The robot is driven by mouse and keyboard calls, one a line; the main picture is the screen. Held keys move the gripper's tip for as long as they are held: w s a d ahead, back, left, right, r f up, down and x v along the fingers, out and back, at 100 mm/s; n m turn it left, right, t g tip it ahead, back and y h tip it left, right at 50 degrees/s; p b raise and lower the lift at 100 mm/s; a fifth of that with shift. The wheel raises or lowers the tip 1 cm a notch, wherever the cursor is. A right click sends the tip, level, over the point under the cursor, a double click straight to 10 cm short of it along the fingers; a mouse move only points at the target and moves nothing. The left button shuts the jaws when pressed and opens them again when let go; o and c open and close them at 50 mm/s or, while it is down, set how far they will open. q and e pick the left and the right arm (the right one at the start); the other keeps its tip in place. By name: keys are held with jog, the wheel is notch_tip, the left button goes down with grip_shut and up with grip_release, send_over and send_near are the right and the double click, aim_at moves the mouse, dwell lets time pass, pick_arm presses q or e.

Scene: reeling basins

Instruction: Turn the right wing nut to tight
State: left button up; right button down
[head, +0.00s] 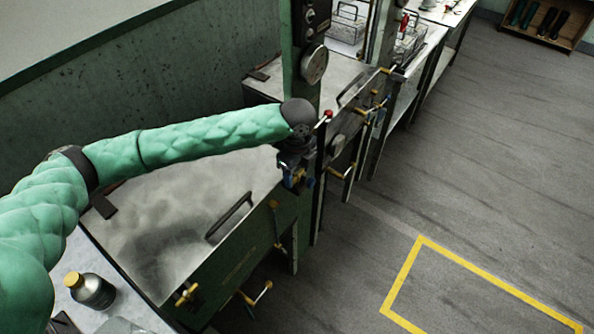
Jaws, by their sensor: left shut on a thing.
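The near basin has a grey metal lid (155,215) with a dark bar handle (230,215); the lid lies closed. The left wing nut (187,293), yellow brass, sits at the basin's front left corner. My left gripper (294,174) reaches down at the basin's front right corner, beside the green post. It is shut on the right wing nut (299,177), of which only a small yellow bit shows. The jaws hide the rest, so I cannot tell its angle. My right gripper is out of view.
A green post with a gauge (314,64) stands just behind my left gripper. A red-knobbed lever (327,116) is close to its right. A bottle with a yellow cap (91,289) stands at lower left. The floor at right, with yellow marking (405,270), is clear.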

aim_at(297, 174)
pick_arm(q)
jog(key=shift+r, duration=0.1)
jog(key=o, duration=1)
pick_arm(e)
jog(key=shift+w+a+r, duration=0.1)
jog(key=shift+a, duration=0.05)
pick_arm(q)
jog(key=shift+r+b, duration=0.3)
notch_tip(297, 174, up, 6)
jog(key=shift+f+b, duration=0.2)
jog(key=shift+b, duration=0.85)
jog(key=shift+r, duration=0.75)
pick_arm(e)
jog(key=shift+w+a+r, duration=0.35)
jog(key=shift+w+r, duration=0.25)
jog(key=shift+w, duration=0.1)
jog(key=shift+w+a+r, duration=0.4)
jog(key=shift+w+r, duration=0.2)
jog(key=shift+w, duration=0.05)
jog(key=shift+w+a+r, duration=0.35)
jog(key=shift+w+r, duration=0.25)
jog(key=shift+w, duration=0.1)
